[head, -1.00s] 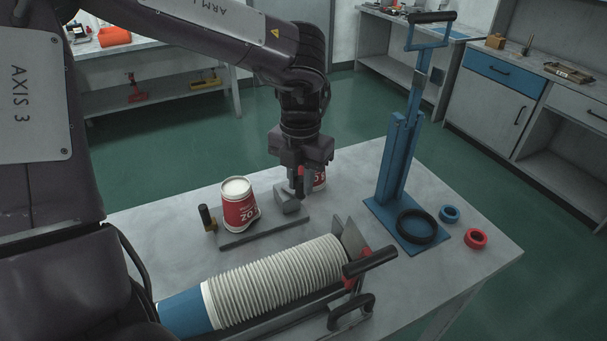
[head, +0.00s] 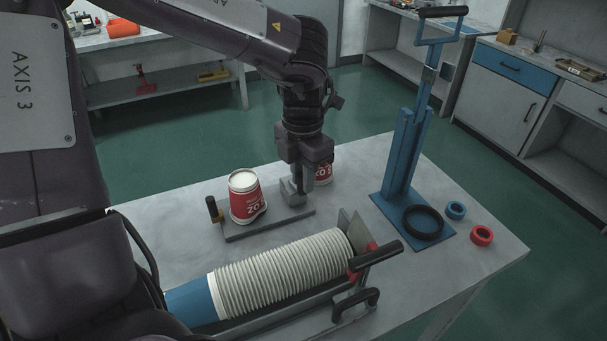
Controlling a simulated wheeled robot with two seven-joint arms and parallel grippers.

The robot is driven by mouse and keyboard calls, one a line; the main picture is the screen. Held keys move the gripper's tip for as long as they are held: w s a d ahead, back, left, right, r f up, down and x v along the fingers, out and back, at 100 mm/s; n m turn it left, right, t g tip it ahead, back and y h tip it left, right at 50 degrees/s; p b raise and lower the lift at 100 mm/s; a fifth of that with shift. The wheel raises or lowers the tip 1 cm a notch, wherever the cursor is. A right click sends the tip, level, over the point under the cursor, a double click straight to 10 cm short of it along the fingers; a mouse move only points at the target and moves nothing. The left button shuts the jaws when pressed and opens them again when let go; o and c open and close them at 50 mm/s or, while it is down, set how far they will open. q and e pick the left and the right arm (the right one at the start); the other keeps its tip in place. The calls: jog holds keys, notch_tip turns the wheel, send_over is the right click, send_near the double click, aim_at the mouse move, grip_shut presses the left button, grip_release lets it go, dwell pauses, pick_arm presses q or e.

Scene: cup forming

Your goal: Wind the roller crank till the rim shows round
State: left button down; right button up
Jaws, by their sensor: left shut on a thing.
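The rim roller is a flat grey base (head: 270,227) on the table. A red paper cup (head: 246,199) with a white upper end stands on it, its lettering upside down, its lower edge flared at the right. A short black knob (head: 211,206) on a brass-coloured foot stands at the left end, a grey block (head: 290,191) at the right end. My left gripper (head: 309,190) points down at that right end, shut on what seems to be the roller crank; the fingers hide most of it. My right gripper is out of view.
A second red cup (head: 324,172) is partly hidden behind my gripper. A long stack of white cups (head: 285,270) lies in a cradle in front. A blue lever stand (head: 403,160) with a black ring (head: 423,222) is at right, beside blue (head: 455,210) and red rings (head: 482,235).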

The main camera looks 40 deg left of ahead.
pick_arm(q)
jog(key=c, duration=1.3)
grip_release()
notch_tip(320, 180, up, 8)
jog(key=shift+f, duration=0.1)
jog(key=shift+s, duration=0.1)
